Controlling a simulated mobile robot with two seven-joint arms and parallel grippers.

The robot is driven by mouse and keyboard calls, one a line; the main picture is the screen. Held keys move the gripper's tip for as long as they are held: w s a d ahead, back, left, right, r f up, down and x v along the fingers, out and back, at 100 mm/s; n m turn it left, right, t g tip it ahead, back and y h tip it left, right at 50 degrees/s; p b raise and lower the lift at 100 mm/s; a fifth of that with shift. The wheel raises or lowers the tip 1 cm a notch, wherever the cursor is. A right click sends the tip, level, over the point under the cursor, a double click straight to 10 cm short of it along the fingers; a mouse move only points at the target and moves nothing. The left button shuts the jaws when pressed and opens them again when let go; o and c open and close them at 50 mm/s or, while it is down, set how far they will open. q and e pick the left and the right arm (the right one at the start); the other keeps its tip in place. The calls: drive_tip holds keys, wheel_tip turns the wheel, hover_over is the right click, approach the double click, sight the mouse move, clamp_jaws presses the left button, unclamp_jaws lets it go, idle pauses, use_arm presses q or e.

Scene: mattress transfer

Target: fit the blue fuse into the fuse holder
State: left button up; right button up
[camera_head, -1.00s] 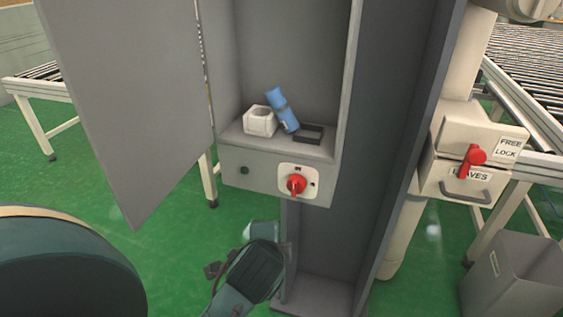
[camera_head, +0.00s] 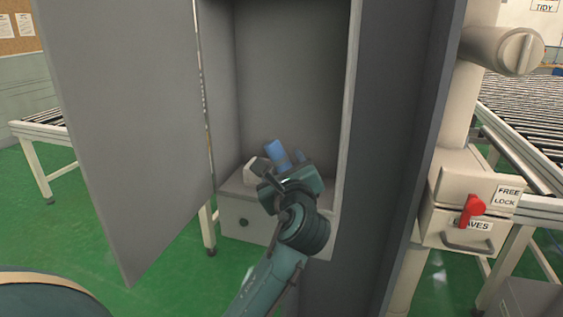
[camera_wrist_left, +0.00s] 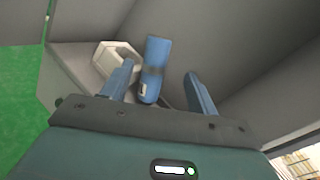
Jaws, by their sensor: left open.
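The blue fuse (camera_head: 276,153) leans at a tilt on the shelf inside the grey cabinet; its lower part is hidden by my left gripper in the head view. A white block with a socket (camera_head: 252,173), which looks like the fuse holder, stands to its left and is partly hidden. My left gripper (camera_head: 281,168) is open in front of the fuse. In the left wrist view the fuse (camera_wrist_left: 154,68) shows between the two blue fingers, nearer the left one, and the white block (camera_wrist_left: 108,57) is behind the left finger. I cannot tell whether a finger touches the fuse.
The open cabinet door (camera_head: 125,130) stands to the left and the cabinet's right wall (camera_head: 392,130) is close on the right. A box with a red lever (camera_head: 472,207) and a roller conveyor (camera_head: 525,125) are further right.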

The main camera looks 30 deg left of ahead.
sight(277, 156)
use_arm(q)
drive_tip(key=shift+x, duration=3)
drive_tip(key=shift+s+a+f, duration=0.1)
drive_tip(key=shift+s+f, duration=0.05)
drive_tip(key=shift+s, duration=0.05)
drive_tip(key=shift+c, duration=0.5)
drive_tip(key=c, duration=1.1)
